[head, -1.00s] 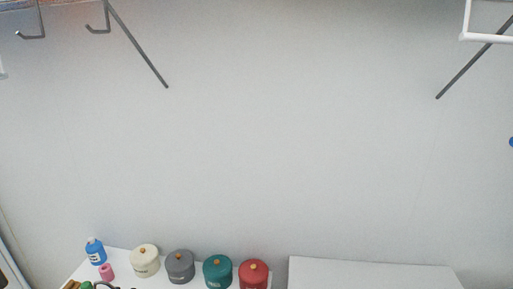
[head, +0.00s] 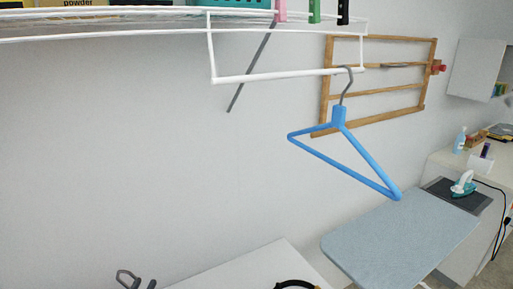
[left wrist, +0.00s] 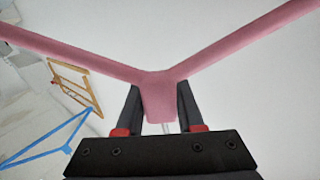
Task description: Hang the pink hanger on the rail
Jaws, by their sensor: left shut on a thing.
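The pink hanger (left wrist: 157,86) fills the top of the left wrist view, its two arms spreading up and outward. My left gripper (left wrist: 159,105) is shut on its neck. The hanger's hook is mostly hidden there, and its pink body does not show in the head view. The white rail (head: 270,76) hangs below the wire shelf in the head view. A blue hanger (head: 338,125) hangs by its grey hook near the rail's right end; it also shows at the lower left of the left wrist view (left wrist: 42,142). My right gripper is not in view.
The rail left of the blue hanger is bare. The wire shelf (head: 120,35) has pink, green and black clips on its edge. A wooden rack (head: 378,92) is on the wall behind. An ironing board (head: 400,235) and a white surface (head: 250,265) lie below.

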